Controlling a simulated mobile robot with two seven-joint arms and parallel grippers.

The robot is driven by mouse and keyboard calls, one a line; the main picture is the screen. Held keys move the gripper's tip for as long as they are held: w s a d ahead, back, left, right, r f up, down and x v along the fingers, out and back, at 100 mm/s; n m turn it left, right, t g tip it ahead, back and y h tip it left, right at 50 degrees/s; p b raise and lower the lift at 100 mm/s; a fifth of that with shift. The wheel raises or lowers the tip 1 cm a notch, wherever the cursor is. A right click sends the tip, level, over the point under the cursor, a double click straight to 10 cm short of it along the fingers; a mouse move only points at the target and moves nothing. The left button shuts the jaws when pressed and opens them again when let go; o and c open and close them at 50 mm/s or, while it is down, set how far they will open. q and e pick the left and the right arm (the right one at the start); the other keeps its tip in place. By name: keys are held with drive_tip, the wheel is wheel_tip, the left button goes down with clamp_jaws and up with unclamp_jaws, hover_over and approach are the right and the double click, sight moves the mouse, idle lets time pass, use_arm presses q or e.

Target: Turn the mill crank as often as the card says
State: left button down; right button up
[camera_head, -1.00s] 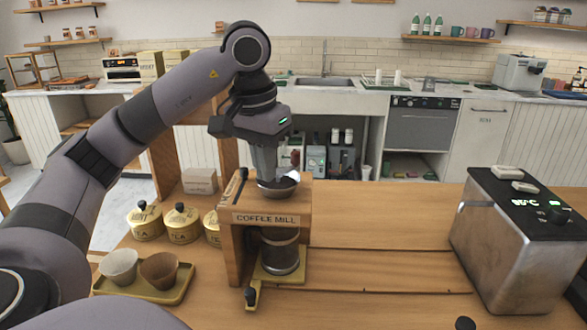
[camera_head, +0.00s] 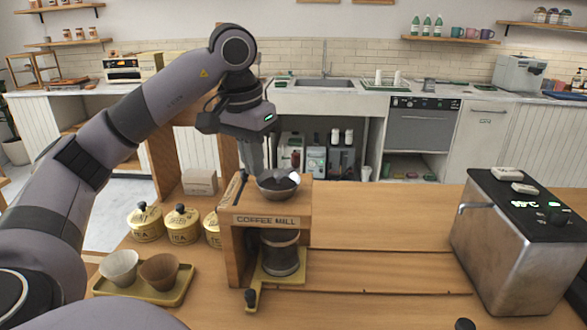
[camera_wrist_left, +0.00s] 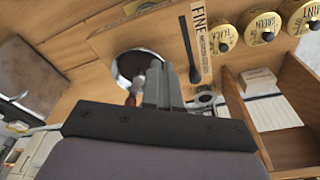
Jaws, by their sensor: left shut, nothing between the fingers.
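The wooden coffee mill (camera_head: 270,218) stands mid-counter, with a round metal hopper (camera_head: 278,186) on top and a glass jar (camera_head: 281,252) inside. My left gripper (camera_head: 251,168) points down at the hopper's back left edge, its fingers shut and empty. In the left wrist view the closed fingers (camera_wrist_left: 161,84) partly cover the hopper (camera_wrist_left: 133,62). A thin part with a reddish end (camera_wrist_left: 130,102) shows beside the fingers; I cannot tell whether it is the crank. A black lever (camera_wrist_left: 188,48) lies beside a FINE label (camera_wrist_left: 201,42). No count card is readable. My right gripper is out of view.
Yellow lidded tins (camera_head: 182,226) stand left of the mill. A tray (camera_head: 180,293) with two cups sits in front of them. A metal machine (camera_head: 513,245) with a temperature display stands at the right. The counter between mill and machine is mostly clear.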

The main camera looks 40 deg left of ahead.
use_arm(q)
drive_tip(key=shift+a, duration=0.1)
drive_tip(key=shift+w+a, duration=0.55)
drive_tip(key=shift+a, duration=0.15)
drive_tip(key=shift+w, duration=0.1)
drive_tip(key=shift+w+a, duration=0.5)
drive_tip(key=shift+w, duration=0.1)
drive_tip(key=shift+w+a, duration=0.15)
drive_tip(key=shift+w, duration=0.75)
